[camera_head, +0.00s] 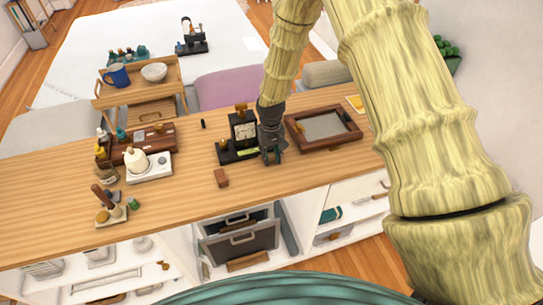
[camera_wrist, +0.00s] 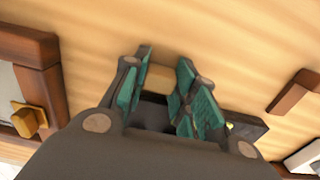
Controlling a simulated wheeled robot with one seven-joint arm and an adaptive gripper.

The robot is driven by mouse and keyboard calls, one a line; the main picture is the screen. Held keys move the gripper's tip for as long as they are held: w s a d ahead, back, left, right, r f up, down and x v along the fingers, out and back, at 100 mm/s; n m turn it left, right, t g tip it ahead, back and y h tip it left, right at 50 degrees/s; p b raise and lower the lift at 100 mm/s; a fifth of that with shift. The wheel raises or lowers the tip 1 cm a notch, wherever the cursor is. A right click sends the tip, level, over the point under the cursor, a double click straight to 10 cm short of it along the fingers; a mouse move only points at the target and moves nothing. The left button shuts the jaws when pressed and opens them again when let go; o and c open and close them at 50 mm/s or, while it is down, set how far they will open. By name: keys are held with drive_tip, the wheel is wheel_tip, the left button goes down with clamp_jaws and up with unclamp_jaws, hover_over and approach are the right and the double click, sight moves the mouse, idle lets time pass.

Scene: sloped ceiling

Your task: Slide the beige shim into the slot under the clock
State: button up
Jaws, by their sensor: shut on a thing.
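The clock (camera_head: 244,130) is a dark box with a pale square face, standing on a black base (camera_head: 226,154) on the wooden counter. A yellow-green strip (camera_head: 247,153) shows low on its front. My gripper (camera_head: 272,156) is beside the clock, on its right, low over the counter. In the wrist view its teal-padded fingers (camera_wrist: 163,88) are shut on the beige shim (camera_wrist: 159,77), whose pale end shows between them. In the head view the shim is hidden by the gripper. The slot cannot be made out clearly.
A brown framed tray (camera_head: 322,127) lies right of my gripper. A small brown block (camera_head: 221,178) lies in front of the clock. A white tray with a bottle (camera_head: 149,167) and a brown box (camera_head: 158,139) stand left. The counter's front strip is mostly clear.

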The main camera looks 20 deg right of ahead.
sight(271, 154)
drive_tip(key=shift+w, duration=0.35)
drive_tip(key=o, duration=0.9)
drive_tip(key=shift+r, duration=0.1)
drive_tip(key=shift+w+r, duration=0.15)
drive_tip(key=shift+r, duration=0.25)
drive_tip(key=r, duration=1.1)
drive_tip(key=shift+s, duration=0.25)
